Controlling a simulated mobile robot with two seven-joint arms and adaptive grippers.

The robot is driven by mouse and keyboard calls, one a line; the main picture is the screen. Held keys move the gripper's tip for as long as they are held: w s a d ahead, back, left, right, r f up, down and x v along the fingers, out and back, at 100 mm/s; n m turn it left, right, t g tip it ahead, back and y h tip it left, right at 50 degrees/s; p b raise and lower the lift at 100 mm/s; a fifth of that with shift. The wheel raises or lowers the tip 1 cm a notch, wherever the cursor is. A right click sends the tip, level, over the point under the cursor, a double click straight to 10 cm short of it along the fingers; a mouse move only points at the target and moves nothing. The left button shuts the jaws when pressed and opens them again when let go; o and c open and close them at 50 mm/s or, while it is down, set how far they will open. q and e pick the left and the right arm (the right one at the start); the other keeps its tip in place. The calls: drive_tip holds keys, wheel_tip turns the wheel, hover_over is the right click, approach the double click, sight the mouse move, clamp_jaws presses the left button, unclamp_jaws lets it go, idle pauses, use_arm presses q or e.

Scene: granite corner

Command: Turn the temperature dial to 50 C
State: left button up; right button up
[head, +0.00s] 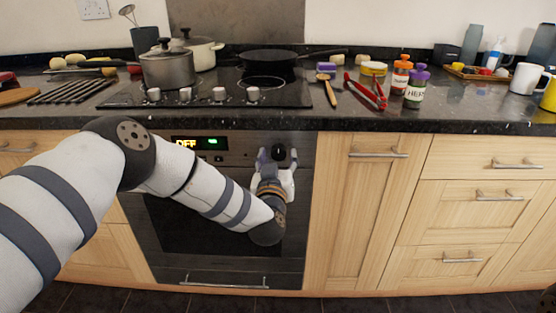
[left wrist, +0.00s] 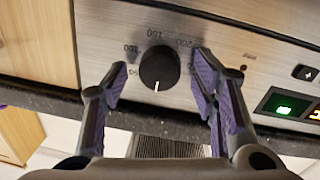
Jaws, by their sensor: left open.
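The temperature dial is a round black knob (left wrist: 159,68) on the brushed-metal oven panel; it also shows in the head view (head: 278,153). In the left wrist view its white pointer mark is at the lower edge of the knob. Printed numbers ring it, with 150 and 200 readable above and smaller marks at the left. My left gripper (left wrist: 160,82) is open, with one purple-padded finger on each side of the dial and a visible gap to it on both sides. It also shows at the oven panel in the head view (head: 277,160). My right gripper is not seen.
The oven display (head: 200,143) reads OFF in amber beside a green light. The hob (head: 215,92) above holds a pot (head: 167,70) and a pan (head: 268,59). The dark counter edge (head: 400,124) overhangs the panel. The oven handle (head: 225,284) is low down.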

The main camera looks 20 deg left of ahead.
use_arm(q)
drive_tip(key=shift+c, duration=0.5)
drive_tip(key=c, duration=1.1)
drive_tip(key=shift+o, duration=0.2)
drive_tip(key=shift+r+m, duration=0.1)
drive_tip(key=shift+m, duration=0.3)
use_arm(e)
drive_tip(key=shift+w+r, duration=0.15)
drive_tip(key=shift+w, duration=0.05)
use_arm(q)
drive_tip(key=shift+d+r+m+p, duration=0.15)
drive_tip(key=shift+m+p, duration=0.4)
drive_tip(key=shift+m, duration=0.45)
drive_tip(key=m, duration=0.2)
drive_tip(key=shift+m+p, duration=0.3)
drive_tip(key=shift+p, duration=0.05)
drive_tip(key=m, duration=0.3)
drive_tip(key=shift+f+m+g, duration=0.2)
drive_tip(key=shift+m+g, duration=0.2)
drive_tip(key=shift+m, duration=1.1)
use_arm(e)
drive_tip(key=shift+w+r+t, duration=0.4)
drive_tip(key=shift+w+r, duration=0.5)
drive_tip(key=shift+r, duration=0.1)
